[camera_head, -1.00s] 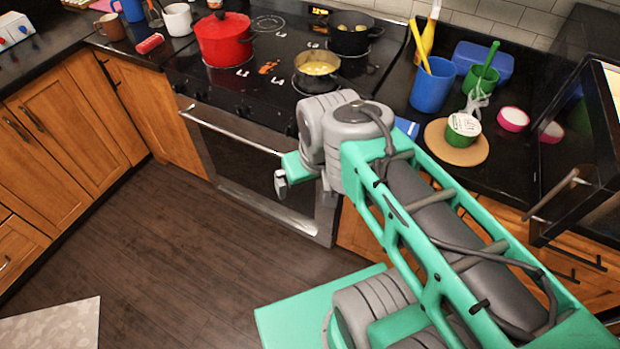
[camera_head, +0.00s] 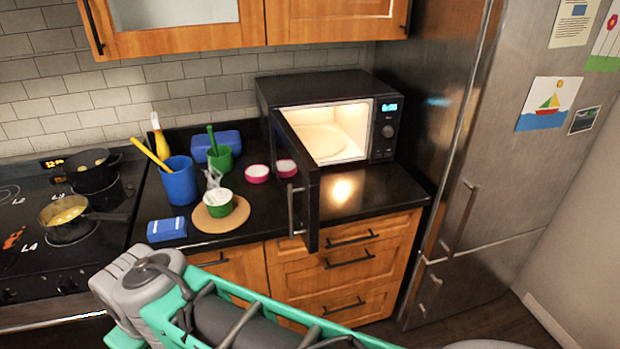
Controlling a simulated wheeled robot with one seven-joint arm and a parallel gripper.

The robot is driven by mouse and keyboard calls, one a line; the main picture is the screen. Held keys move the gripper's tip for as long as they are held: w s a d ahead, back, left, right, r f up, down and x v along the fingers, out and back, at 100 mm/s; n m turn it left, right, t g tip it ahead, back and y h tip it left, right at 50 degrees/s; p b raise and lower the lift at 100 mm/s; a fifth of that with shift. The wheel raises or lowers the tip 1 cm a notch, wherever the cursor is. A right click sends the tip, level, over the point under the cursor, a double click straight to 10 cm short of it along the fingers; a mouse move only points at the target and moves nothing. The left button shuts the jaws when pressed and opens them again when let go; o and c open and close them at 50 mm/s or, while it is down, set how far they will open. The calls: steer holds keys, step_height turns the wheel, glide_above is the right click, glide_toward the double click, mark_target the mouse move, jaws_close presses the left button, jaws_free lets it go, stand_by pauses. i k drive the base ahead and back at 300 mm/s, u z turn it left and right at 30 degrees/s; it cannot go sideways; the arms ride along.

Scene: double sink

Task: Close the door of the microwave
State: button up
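The black microwave (camera_head: 318,88) stands on the counter in the back right corner. Its interior is lit and looks empty apart from the pale turntable. Its door (camera_head: 308,170) is hinged at the left and stands wide open, swung out towards the counter's front edge. The door's metal handle (camera_head: 292,210) is on its free edge and faces left. My arm crosses the bottom of the view, below and in front of the door and apart from it. The fingers of my gripper do not show; the arm's end is at the lower left edge.
Left of the door are a green cup (camera_head: 219,202) on a round board, pink-rimmed bowls (camera_head: 257,174), a blue cup (camera_head: 180,182) and a blue box (camera_head: 167,229). A stove with pots (camera_head: 66,214) is at far left. A steel fridge (camera_head: 490,150) stands right of the microwave.

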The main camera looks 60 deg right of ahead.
mark_target(298, 176)
steer(key=z, duration=0.05)
steer(key=i, duration=0.4)
steer(key=u, duration=0.1)
